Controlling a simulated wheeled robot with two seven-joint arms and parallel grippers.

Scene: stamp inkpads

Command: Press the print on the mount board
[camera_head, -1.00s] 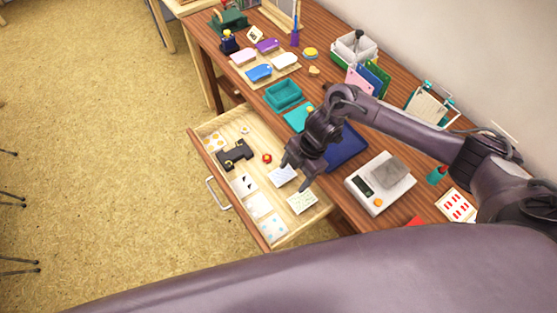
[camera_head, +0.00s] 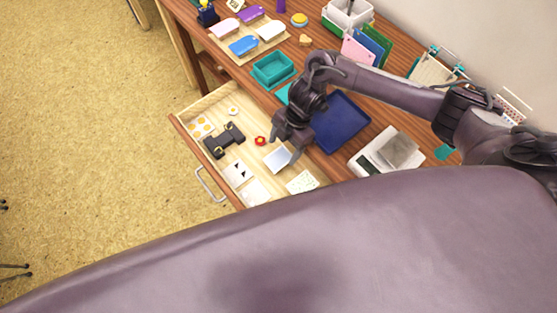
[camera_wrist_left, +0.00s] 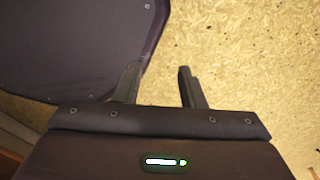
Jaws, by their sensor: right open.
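My right gripper (camera_head: 287,150) is open over the pulled-out wooden drawer (camera_head: 215,103), fingers pointing down. A pale blue-white card (camera_head: 277,160) lies right at its fingertips; I cannot tell whether they touch it. More flat cards lie in the drawer: a patterned one (camera_head: 302,182), one with black shapes (camera_head: 238,172), a plain pale one (camera_head: 255,191) and one with orange spots (camera_head: 201,127). Which piece is the print or the mount board is not clear. In the left wrist view my left gripper (camera_wrist_left: 158,72) is open and empty above the speckled floor.
A black object (camera_head: 224,140) and a small red item (camera_head: 260,141) share the drawer. Open floor lies left.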

